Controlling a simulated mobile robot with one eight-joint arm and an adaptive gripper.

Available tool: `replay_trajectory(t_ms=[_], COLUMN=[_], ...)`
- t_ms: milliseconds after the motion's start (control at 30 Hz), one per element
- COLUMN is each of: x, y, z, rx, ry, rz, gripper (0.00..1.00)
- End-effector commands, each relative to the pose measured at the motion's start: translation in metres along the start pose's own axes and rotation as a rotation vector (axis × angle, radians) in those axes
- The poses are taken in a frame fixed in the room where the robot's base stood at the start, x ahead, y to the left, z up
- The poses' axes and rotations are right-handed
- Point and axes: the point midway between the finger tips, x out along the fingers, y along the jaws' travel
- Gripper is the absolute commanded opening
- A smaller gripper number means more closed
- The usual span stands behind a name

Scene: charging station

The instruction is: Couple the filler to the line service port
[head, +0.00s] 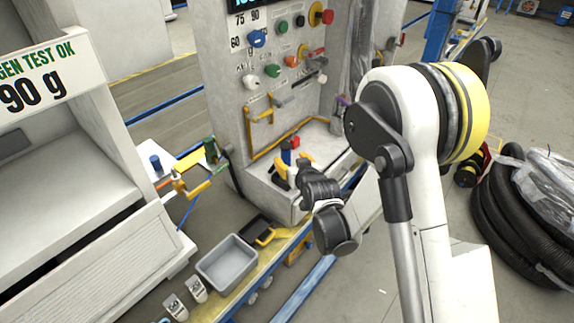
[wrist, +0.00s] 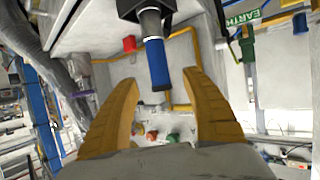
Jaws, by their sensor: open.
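My gripper (head: 291,168) is in front of the white station's lower shelf in the head view. In the wrist view its two yellow fingers (wrist: 160,78) are spread apart. A blue cylindrical grip with a dark head (wrist: 155,62), which looks like the filler, shows between and beyond the fingertips. I see no finger closed on it. In the head view its blue part (head: 286,152) shows just behind the gripper, beside a small red piece (head: 295,142). The red piece also shows in the wrist view (wrist: 129,43). I cannot make out which fitting is the line service port.
The station panel (head: 238,110) has several coloured knobs and a yellow pipe. A green-and-yellow clamp (head: 210,152) stands to the left. A grey bin (head: 228,262) and a black-and-yellow tray (head: 257,231) sit on the yellow ledge below. Black hoses (head: 515,215) lie coiled at right.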

Motion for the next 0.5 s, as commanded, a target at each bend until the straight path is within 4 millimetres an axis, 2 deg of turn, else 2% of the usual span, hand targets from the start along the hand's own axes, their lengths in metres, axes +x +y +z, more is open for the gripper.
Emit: replay_trajectory(t_ms=[33, 167, 400, 500], x=[0.009, 0.024, 0.060, 0.069], y=[0.000, 0.000, 0.002, 0.002], z=[0.003, 0.003, 0.005, 0.004], rx=[0.000, 0.000, 0.000, 0.000], ry=[0.000, -0.001, -0.001, -0.001], rz=[0.000, 0.000, 0.000, 0.000], gripper=[0.55, 0.55, 0.55, 0.55])
